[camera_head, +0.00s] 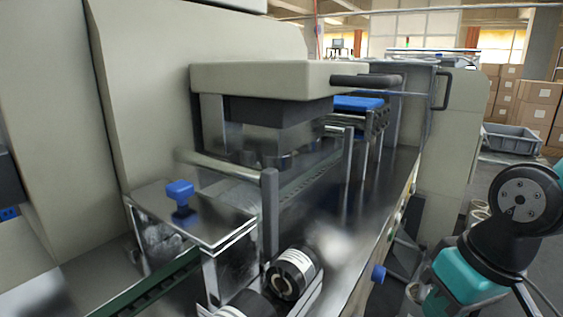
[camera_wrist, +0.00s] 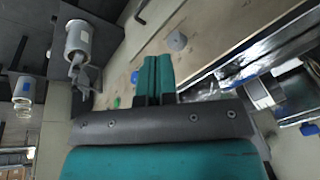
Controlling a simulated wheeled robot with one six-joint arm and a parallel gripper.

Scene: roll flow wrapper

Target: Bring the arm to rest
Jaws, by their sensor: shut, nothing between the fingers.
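My arm (camera_head: 480,250), teal and dark grey, stands at the right edge of the camera_head view, beside the wrapper machine. My gripper (camera_wrist: 154,75) shows in the wrist view with its two teal fingers side by side, shut and empty. The gripper is not visible in the camera_head view. The fingers appear apart from the machine's surfaces.
The flow wrapper (camera_head: 265,80) fills the left and middle, with a blue knob (camera_head: 180,192) on a clear cover and a black handle (camera_head: 367,80). Rolls (camera_head: 293,272) sit at its front. A grey bin (camera_head: 512,138) and stacked cartons (camera_head: 530,100) stand behind right.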

